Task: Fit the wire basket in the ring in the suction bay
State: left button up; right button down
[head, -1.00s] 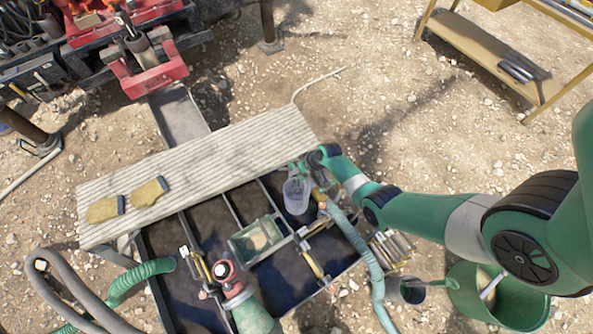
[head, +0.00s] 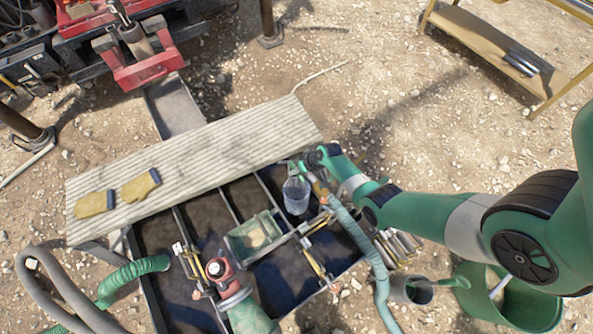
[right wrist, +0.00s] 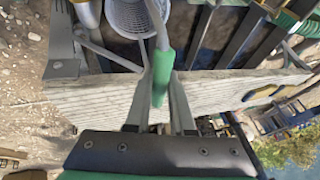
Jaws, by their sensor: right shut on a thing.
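The wire basket (head: 296,197) is a grey mesh cup with a green handle. In the head view it is at the upper right bay of the mud tank (head: 272,277), beside the plank. My right gripper (head: 297,169) is just above it, at the handle. In the right wrist view the fingers (right wrist: 163,98) are shut on the green handle (right wrist: 163,75), with the basket (right wrist: 130,16) beyond at the top edge. I cannot make out the ring, or whether the basket sits in it.
A ribbed plank (head: 200,165) with yellow gloves (head: 140,187) lies along the tank's far edge. A green-grey tray (head: 255,236) is left of the basket. A hose (head: 358,235) runs close on its right. A green tub (head: 510,295) stands at lower right.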

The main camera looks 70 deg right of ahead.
jog(key=shift+f+b, duration=1.3)
jog(key=shift+f, duration=0.4)
notch_tip(320, 180, down, 11)
jog(key=b, duration=1.1)
jog(key=shift+f, duration=0.15)
notch_tip(320, 180, down, 7)
jog(key=b, duration=0.7)
dwell(0.7)
jog(key=shift+f+b, duration=0.7)
jog(key=shift+f, duration=0.05)
dwell(0.7)
jog(key=c, duration=0.7)
grip_release()
